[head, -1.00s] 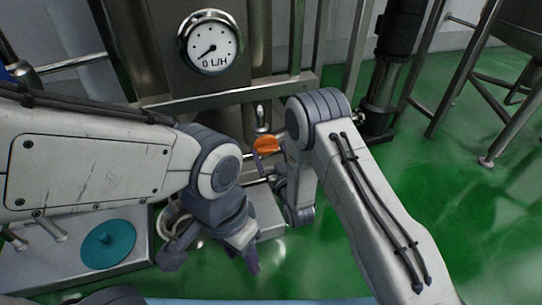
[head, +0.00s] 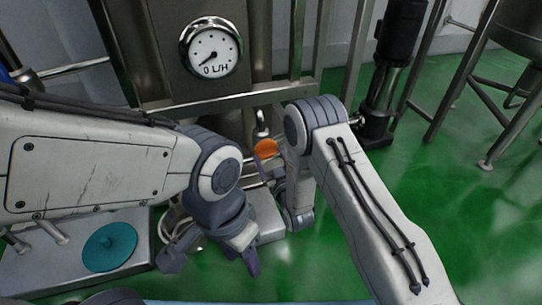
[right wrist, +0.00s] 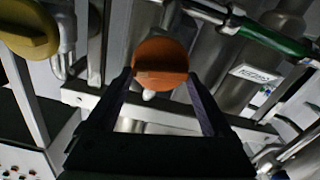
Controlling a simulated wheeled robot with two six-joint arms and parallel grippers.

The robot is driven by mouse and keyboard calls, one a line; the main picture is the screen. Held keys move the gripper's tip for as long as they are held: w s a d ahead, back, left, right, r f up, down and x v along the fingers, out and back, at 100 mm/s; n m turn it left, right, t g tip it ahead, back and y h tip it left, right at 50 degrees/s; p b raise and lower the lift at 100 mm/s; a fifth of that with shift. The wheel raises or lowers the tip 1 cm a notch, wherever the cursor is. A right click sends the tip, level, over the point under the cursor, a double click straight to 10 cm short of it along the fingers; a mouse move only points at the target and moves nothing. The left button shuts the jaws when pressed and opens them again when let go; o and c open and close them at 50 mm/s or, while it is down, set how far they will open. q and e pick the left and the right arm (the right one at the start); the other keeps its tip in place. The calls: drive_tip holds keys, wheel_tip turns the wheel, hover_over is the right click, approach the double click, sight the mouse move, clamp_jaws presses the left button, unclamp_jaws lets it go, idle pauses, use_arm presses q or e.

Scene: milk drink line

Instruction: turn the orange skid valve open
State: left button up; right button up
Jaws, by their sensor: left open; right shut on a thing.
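The orange valve handle (head: 266,149) sits low on the metal skid, under the gauge. It fills the top middle of the right wrist view (right wrist: 160,63) as a rounded orange knob with a flat bar across it. My right gripper (right wrist: 160,82) is shut on the handle, with one dark finger on each side. In the head view my right arm's wrist hides most of that gripper. My left gripper (head: 211,264) is open and empty, low over the floor in front of the skid, apart from the valve.
A round gauge (head: 211,47) marked L/H is above the valve. A teal disc (head: 109,247) lies on the metal base at lower left. In the right wrist view, a yellow handle (right wrist: 27,28) and a green pipe (right wrist: 272,40) are close by.

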drive_tip(key=n+p, duration=0.2)
drive_tip(key=n, duration=0.1)
drive_tip(key=shift+n, duration=0.4)
drive_tip(key=n+p, duration=0.2)
drive_tip(key=n, duration=0.2)
drive_tip(key=shift+s, duration=0.1)
drive_tip(key=n+p, duration=0.2)
drive_tip(key=n, duration=0.2)
drive_tip(key=shift+a+f+n, duration=0.1)
drive_tip(key=shift+f+n, duration=0.05)
drive_tip(key=shift+n, duration=0.25)
drive_tip(key=shift+f+n+p, duration=0.15)
drive_tip(key=shift+n+p, duration=0.65)
drive_tip(key=shift+n, duration=0.7)
drive_tip(key=o, duration=1.1)
drive_tip(key=shift+o, duration=0.2)
drive_tip(key=shift+s, duration=0.1)
